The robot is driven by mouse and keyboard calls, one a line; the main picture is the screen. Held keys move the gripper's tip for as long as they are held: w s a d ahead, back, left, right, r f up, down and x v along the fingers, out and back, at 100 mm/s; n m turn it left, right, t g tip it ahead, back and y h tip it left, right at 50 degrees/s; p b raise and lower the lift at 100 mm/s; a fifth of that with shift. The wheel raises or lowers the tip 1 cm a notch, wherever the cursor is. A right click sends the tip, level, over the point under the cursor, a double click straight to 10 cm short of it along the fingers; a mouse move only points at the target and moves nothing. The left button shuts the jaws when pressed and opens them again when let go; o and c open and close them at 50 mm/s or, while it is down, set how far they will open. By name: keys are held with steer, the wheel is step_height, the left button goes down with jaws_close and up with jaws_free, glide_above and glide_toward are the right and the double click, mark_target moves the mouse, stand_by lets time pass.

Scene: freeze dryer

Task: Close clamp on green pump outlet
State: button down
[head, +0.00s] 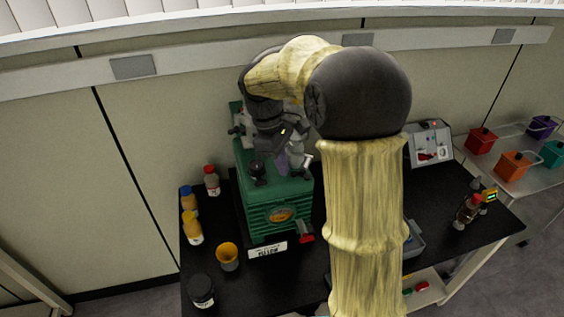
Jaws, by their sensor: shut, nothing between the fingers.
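The green pump (262,192) stands on the black bench, left of my raised arm. Dark and metallic fittings sit on its top, and a metallic piece (304,163) shows at its upper right. My gripper (283,138) is dark and points down over the pump's top, close to these fittings. Its fingers are shut and hold nothing. My wrist and gripper cover part of the pump's top, so I cannot make out the outlet clamp or whether it is open. I cannot tell whether the fingertips touch any fitting.
A grey control box (430,143) stands right of my arm. The wall is close behind.

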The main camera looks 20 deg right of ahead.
steer(key=shift+d, duration=0.1)
steer(key=shift+s+d+p, duration=0.15)
steer(key=shift+d+p, duration=0.3)
steer(key=shift+a, duration=0.15)
